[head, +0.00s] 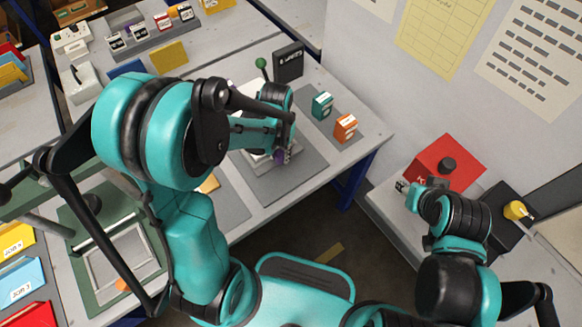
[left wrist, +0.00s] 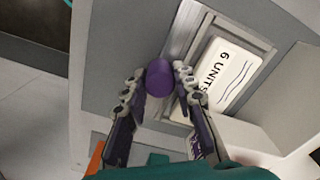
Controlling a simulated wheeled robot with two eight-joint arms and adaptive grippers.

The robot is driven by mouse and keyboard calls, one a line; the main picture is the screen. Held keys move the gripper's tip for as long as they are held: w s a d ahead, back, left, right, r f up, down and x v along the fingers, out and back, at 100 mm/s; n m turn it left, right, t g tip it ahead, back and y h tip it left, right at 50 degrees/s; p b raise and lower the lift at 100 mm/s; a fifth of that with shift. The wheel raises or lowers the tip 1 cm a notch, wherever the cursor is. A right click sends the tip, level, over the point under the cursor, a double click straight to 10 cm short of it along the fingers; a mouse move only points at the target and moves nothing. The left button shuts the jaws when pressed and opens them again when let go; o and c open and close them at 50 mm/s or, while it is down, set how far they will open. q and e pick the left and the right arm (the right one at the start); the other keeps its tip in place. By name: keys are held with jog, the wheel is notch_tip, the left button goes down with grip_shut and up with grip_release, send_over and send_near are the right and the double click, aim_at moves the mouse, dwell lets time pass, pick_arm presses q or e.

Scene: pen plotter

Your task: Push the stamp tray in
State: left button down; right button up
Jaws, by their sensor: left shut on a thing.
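In the left wrist view a purple knob (left wrist: 160,78) sits between the two fingers of my left gripper (left wrist: 155,84), which is shut on it. The knob stands at a silver strip of metal (left wrist: 184,32), which I take for the stamp tray; how far it is out I cannot tell. Beside it a white plate marked "6 UNITS" (left wrist: 222,78) lies in a grey frame. In the head view my left gripper (head: 284,148) and the purple knob (head: 280,157) are over the grey mat, and my arm hides much of the device. My right gripper (head: 404,186) is small beside a red box.
A green-labelled block (head: 322,106) and an orange block (head: 345,128) stand right of the mat (head: 285,185). A green-knobbed lever (head: 261,63) and a dark sign (head: 288,62) stand behind. The red box (head: 445,165) is on the right-hand surface. The table's front right corner is clear.

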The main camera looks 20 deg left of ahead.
pick_arm(q)
jog(key=shift+w+a, duration=0.75)
jog(key=shift+a, duration=0.15)
jog(key=c, duration=1.5)
grip_release()
jog(key=shift+a, duration=0.1)
notch_tip(320, 180, up, 12)
jog(key=shift+s, duration=0.1)
jog(key=s+r+t, duration=0.1)
jog(key=s+t, duration=0.1)
jog(key=s, duration=0.1)
jog(key=s+d+r+t, duration=0.1)
jog(key=s+t, duration=0.1)
jog(key=s, duration=0.1)
jog(key=s+d+t, duration=0.1)
jog(key=s+t, duration=0.2)
jog(key=s, duration=0.1)
jog(key=shift+r+n, duration=0.4)
